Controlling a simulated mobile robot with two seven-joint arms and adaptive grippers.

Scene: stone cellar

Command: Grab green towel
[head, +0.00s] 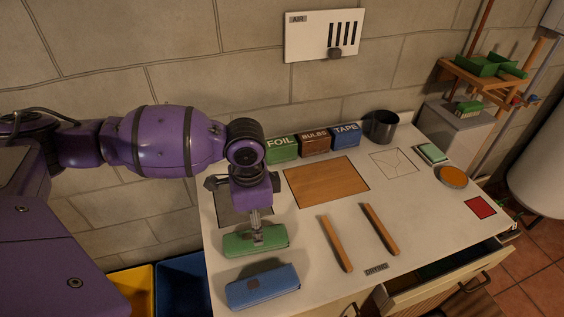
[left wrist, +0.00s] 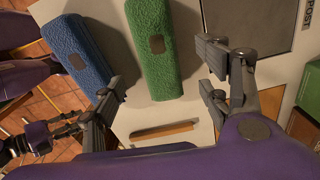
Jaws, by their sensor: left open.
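The green towel (head: 238,243) is a rolled, fuzzy bundle lying on the white tabletop near its left edge. In the left wrist view the green towel (left wrist: 155,70) has a brown patch on its side and runs between my fingers. My left gripper (head: 257,233) points down over it in the head view, hiding part of its top. In the left wrist view my left gripper (left wrist: 162,72) is open, with one finger on each side of the towel. I cannot tell if the fingers touch it.
A blue towel (head: 262,288) lies just in front of the green one. Two wooden strips (head: 335,243) (head: 380,229) lie to the right. A brown board (head: 326,181) and the foil (head: 282,148), bulbs and tape boxes are behind. An open drawer (head: 440,277) juts out in front.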

